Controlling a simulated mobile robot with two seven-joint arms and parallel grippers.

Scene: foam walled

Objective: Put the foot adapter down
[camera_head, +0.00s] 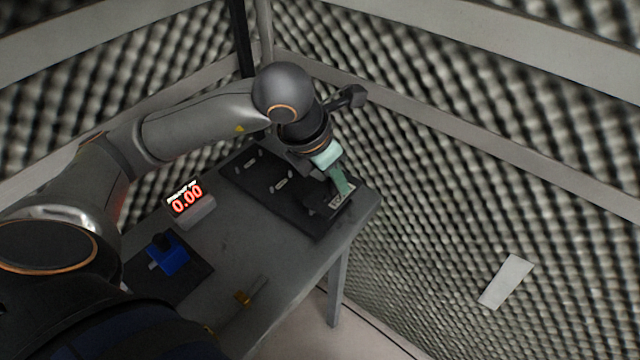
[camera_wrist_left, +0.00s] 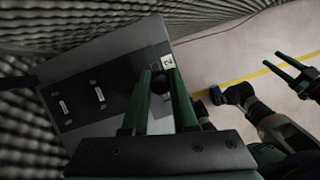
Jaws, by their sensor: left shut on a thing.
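My left gripper (camera_head: 343,183) is over the right end of a black board (camera_head: 262,172) with pale labels, on the grey table. In the left wrist view, its green fingers (camera_wrist_left: 159,100) are shut on a small dark round-topped piece, which I take to be the foot adapter (camera_wrist_left: 158,82). A numbered label (camera_wrist_left: 167,61) on the board shows just beyond the fingertips. The lower part of the piece is hidden, so I cannot tell whether it touches the board. My right gripper (camera_wrist_left: 287,73) shows at the right of the wrist view, off the table, its green fingers apart and empty.
A display reading 0.00 (camera_head: 187,198) stands at the table's left. A blue device (camera_head: 168,258) sits on a dark mat. A yellow-marked tool (camera_head: 243,298) lies near the front edge. Foam walls (camera_head: 480,200) close off the back and right. Bare table (camera_head: 245,245) lies in the middle.

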